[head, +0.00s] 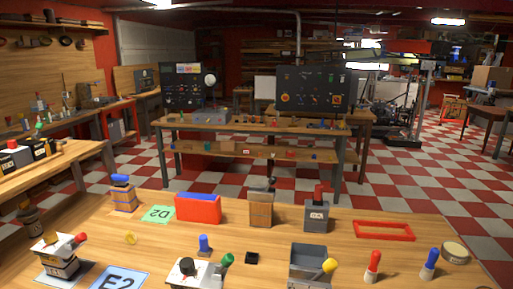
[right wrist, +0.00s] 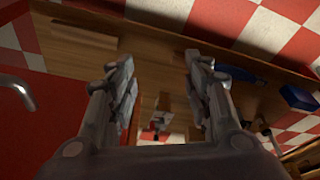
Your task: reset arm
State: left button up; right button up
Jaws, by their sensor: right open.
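My right gripper (right wrist: 163,75) shows in the right wrist view with its two grey fingers spread wide apart. Nothing is between the fingertips. Beyond the fingers is a brown wooden surface, with a small pale-and-dark object (right wrist: 162,112) seen through the gap; I cannot tell what it is. Neither gripper and neither arm shows in the head view. My left gripper is in no view.
The near wooden table (head: 150,210) carries a red bin (head: 198,208), a red frame (head: 384,230), a grey box (head: 309,265) and several handled devices. A second workbench (head: 250,125) stands behind, across checkered floor. The right wrist view shows a blue block (right wrist: 297,97).

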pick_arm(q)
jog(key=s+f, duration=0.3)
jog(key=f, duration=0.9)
pick_arm(e)
jog(key=s+f, duration=0.3)
jog(key=f, duration=0.9)
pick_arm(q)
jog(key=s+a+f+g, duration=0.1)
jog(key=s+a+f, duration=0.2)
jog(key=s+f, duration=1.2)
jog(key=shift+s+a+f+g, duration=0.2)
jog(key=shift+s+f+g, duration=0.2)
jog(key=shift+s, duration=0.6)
pick_arm(e)
jog(key=s+d+f+g, duration=0.1)
jog(key=s+d+f, duration=0.2)
jog(key=s+f, duration=1.2)
jog(key=shift+s+d+f+g, duration=0.2)
jog(key=shift+s+f+g, duration=0.2)
jog(key=shift+s, duration=0.6)
